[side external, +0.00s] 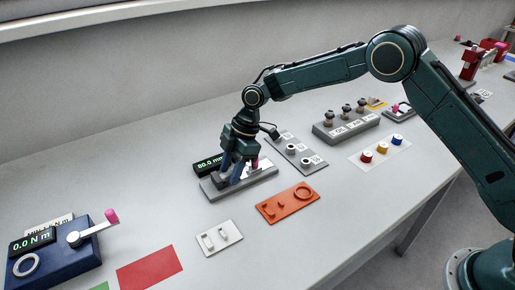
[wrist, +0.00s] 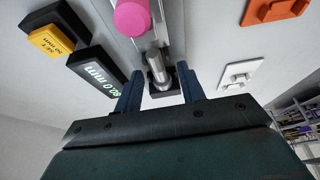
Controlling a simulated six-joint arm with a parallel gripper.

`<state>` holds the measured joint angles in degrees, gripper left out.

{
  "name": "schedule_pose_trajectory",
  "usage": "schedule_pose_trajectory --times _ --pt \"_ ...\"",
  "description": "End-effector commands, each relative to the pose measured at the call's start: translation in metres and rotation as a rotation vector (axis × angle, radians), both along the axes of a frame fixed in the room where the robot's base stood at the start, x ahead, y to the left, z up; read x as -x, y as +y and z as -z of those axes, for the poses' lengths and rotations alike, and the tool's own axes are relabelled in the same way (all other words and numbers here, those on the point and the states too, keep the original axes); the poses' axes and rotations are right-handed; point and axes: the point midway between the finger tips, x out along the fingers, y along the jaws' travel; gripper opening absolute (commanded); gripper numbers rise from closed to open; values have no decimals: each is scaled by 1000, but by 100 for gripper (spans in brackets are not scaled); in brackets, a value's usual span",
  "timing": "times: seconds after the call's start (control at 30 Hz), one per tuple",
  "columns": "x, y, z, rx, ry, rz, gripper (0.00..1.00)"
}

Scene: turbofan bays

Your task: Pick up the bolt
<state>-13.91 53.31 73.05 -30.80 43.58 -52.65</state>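My gripper (side external: 232,176) is low over the grey gauge block (side external: 255,181) in the side view. In the wrist view my gripper (wrist: 161,82) is open, with one blue finger on each side of a silver metal cylinder (wrist: 157,66). This cylinder looks like the bolt, on a dark block on the gauge's rail. A gap shows between it and each finger. In the side view the fingers hide it. A pink knob (wrist: 132,17) is on the same rail; it also shows in the side view (side external: 254,163).
The gauge's display (side external: 209,165) reads 80.0 mm. An orange tray (side external: 287,204) and a white plate (side external: 219,239) lie in front. A blue torque device (side external: 55,254) reading 0.0 N m stands at left. A grey knob block (side external: 346,128) stands behind right.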

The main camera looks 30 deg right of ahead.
Motion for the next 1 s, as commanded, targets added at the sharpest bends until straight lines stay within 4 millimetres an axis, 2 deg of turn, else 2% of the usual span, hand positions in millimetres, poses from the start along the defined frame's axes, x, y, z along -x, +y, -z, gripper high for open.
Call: schedule_pose_trajectory --times 0.47,0.67,1.0 --pt "0 0 0 0 -1 0 40" --pt "0 0 0 0 -1 0 0" --pt "0 0 -1 -1 -1 0 0"
